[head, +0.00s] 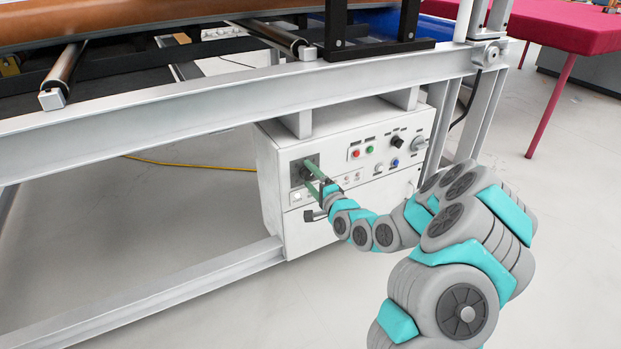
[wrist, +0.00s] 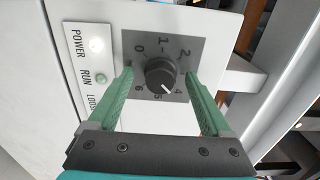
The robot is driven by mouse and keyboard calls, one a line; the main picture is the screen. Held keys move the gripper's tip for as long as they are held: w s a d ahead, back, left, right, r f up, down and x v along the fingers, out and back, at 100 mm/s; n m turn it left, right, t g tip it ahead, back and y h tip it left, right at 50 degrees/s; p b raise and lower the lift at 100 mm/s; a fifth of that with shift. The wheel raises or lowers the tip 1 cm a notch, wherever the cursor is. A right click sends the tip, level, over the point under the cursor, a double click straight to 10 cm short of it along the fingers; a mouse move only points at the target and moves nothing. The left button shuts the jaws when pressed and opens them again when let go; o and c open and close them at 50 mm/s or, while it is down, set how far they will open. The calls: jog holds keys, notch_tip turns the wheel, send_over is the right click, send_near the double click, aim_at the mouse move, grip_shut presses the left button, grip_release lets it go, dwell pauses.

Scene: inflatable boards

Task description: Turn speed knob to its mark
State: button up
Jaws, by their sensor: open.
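The speed knob (wrist: 160,74) is a round black knob with a white pointer line, on a dark grey dial plate (wrist: 130,41) numbered around it. In the wrist view its pointer aims down and slightly right, near the 4 and 5. I cannot make out a separate mark. In the head view the dial plate (head: 296,181) is at the left of the white control box, and the knob is largely hidden by my fingers. My gripper (wrist: 160,77) is open, its green fingers on either side of the knob with gaps showing. It also shows in the head view (head: 311,176).
The control box (head: 280,225) hangs under a grey metal frame (head: 230,95). A yellow cable (head: 190,164) lies on the open floor behind.

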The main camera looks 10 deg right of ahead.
jog(key=v, duration=0.7)
jog(key=shift+s, duration=0.35)
jog(key=shift+d, duration=0.1)
jog(key=s+a+f+n+g+h+p, duration=0.1)
jog(key=s+a+f+n+g+h, duration=0.15)
jog(key=s+n+g, duration=0.75)
jog(key=s+r+n+g+h, duration=0.1)
jog(key=s+r+g, duration=0.2)
jog(key=s, duration=0.9)
jog(key=s+r+n+g+h+p, duration=0.1)
jog(key=s+r, duration=0.4)
jog(key=s, duration=0.8)
jog(key=s+r+n+g+h+p, duration=0.1)
jog(key=s+r+g, duration=0.3)
jog(key=s, duration=0.8)
jog(key=shift+s+r+n+g, duration=0.15)
jog(key=shift+r+n+g, duration=0.1)
jog(key=shift+n+g, duration=0.35)
